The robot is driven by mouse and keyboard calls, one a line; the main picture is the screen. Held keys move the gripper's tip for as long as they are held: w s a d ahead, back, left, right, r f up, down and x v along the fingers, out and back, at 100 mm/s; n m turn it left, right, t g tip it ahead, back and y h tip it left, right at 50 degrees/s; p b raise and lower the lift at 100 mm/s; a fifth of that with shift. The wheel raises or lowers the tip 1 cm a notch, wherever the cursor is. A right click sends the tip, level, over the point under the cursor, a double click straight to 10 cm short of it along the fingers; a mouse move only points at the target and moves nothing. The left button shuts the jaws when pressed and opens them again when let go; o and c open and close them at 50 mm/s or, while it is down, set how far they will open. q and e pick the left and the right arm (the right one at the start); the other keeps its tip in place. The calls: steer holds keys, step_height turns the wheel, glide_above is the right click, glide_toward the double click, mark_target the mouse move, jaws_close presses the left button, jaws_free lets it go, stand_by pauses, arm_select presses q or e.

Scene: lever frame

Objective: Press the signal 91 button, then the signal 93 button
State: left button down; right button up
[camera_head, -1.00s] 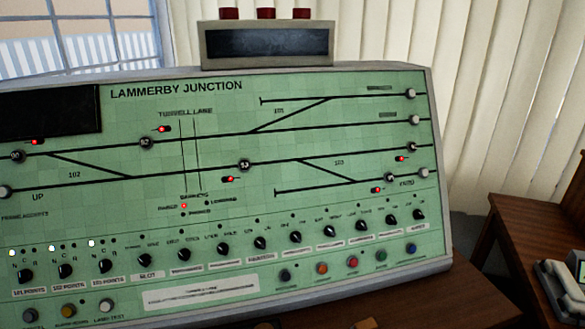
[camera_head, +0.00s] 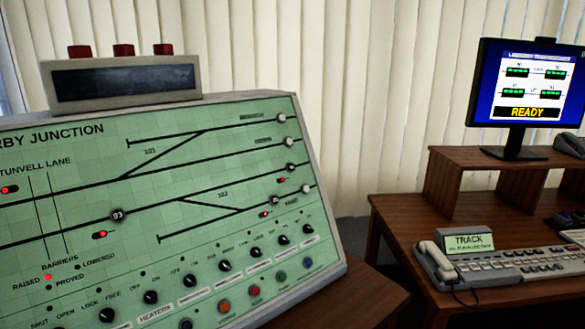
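The green signalling panel (camera_head: 60,190) fills the left of the view, with its left part cut off by the frame. A round dark button that reads 93 (camera_head: 118,215) sits on the lower main track line, with a red light below it to the left. Neither of my grippers is in view.
A grey display box (camera_head: 125,80) with red tops stands on the panel. A gap separates panel and desk.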

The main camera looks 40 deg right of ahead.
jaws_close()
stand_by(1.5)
